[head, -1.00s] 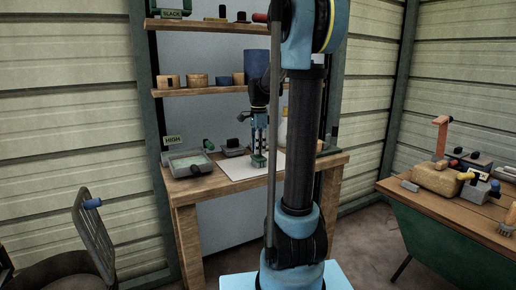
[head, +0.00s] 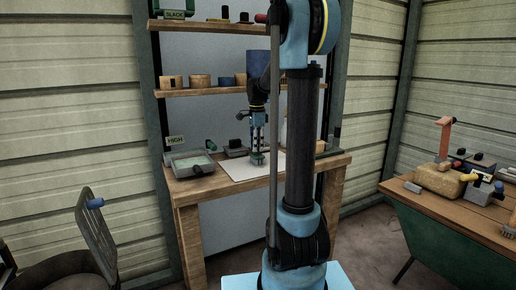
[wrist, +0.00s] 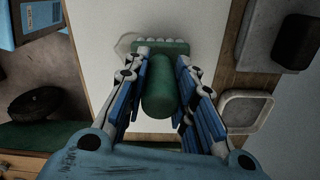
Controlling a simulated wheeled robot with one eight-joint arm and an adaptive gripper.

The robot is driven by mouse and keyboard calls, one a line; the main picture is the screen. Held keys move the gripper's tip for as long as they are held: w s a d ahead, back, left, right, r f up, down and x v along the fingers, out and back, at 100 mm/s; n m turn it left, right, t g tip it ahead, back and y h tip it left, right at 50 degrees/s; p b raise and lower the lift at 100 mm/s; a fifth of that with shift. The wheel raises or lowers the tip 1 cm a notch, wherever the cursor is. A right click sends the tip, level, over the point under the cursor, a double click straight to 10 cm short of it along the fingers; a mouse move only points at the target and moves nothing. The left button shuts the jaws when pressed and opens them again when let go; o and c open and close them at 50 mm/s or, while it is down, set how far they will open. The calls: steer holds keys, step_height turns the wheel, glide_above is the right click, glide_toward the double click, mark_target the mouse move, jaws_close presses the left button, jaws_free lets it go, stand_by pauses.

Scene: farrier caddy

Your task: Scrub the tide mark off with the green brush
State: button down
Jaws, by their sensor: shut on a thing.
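My gripper (head: 258,146) is shut on the green brush, with its fingers on both sides of the handle (wrist: 158,86). The brush's green head (wrist: 165,47) and pale bristle tips point away from the wrist. In the head view the brush (head: 257,158) is small and upright, bristles down at the white board (head: 262,172) on the bench. Whether the bristles press on it is hard to tell. In the wrist view a faint pale outline, perhaps the tide mark (wrist: 125,43), shows on the board just left of the brush head. The brush hides part of it.
A shallow grey tray (head: 194,172) stands left of the board under a HIGH sign (head: 175,140). A dark block (head: 235,149) sits behind the board. Shelves (head: 210,92) hang above the bench. A cluttered table (head: 440,212) stands at right, a chair (head: 95,230) at left.

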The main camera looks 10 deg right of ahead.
stand_by(0.5)
steer(key=shift+s+d+f, duration=0.1)
steer(key=shift+s+d, duration=0.2)
steer(key=shift+s, duration=0.65)
steer(key=shift+s+d, duration=0.25)
steer(key=shift+s, duration=0.7)
steer(key=shift+w, duration=0.1)
steer(key=shift+w+a, duration=0.2)
steer(key=shift+w, duration=0.45)
steer(key=shift+w+a, duration=0.25)
steer(key=shift+w, duration=0.35)
steer(key=shift+w+a, duration=0.2)
steer(key=shift+w, duration=0.45)
steer(key=shift+s, duration=0.15)
steer(key=shift+s+d, duration=0.35)
steer(key=shift+s, duration=0.6)
steer(key=shift+s+d, duration=0.3)
steer(key=shift+s, duration=0.6)
steer(key=shift+r, duration=0.75)
